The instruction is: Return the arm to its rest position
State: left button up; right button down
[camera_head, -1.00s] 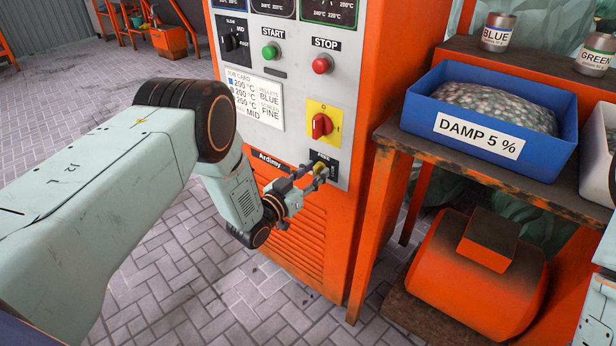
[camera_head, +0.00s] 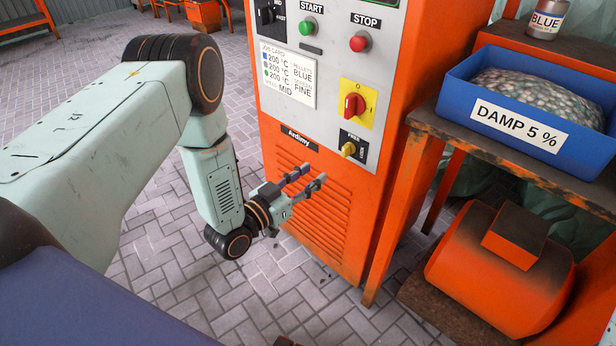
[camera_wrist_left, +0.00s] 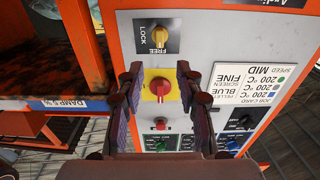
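My left gripper (camera_head: 308,181) is open and empty, in front of the orange machine (camera_head: 335,205), low beside its vented panel. Its two fingers are spread apart, which also shows in the left wrist view (camera_wrist_left: 158,80). The yellow FREE/LOCK knob (camera_head: 348,149) on the machine's front is just above and right of the fingertips, apart from them. In the left wrist view, the yellow knob (camera_wrist_left: 160,38) is seen beyond the fingertips and the red rotary switch (camera_wrist_left: 160,88) between the fingers. My right gripper is not in view.
Green START (camera_head: 306,28) and red STOP (camera_head: 358,43) buttons and a job card (camera_head: 287,75) are on the panel. At right, a shelf (camera_head: 480,140) bears a blue DAMP 5 % bin (camera_head: 460,90); an orange drum (camera_head: 480,275) lies below. Brick floor (camera_head: 170,235) is open on the left.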

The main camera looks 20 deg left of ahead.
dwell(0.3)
pick_arm(q)
jog(key=s+f+n+g+y, duration=0.35)
jog(key=s+f+g, duration=0.45)
jog(key=s+f, duration=0.45)
jog(key=s+g+y+p, duration=0.1)
jog(key=s+g, duration=0.8)
jog(key=s, duration=1.5)
jog(key=shift+s+r+n+y+p, duration=0.2)
jog(key=shift+n+y+p, duration=0.15)
jog(key=shift+y, duration=0.5)
jog(key=shift+d, duration=0.1)
jog(key=shift+w, duration=0.1)
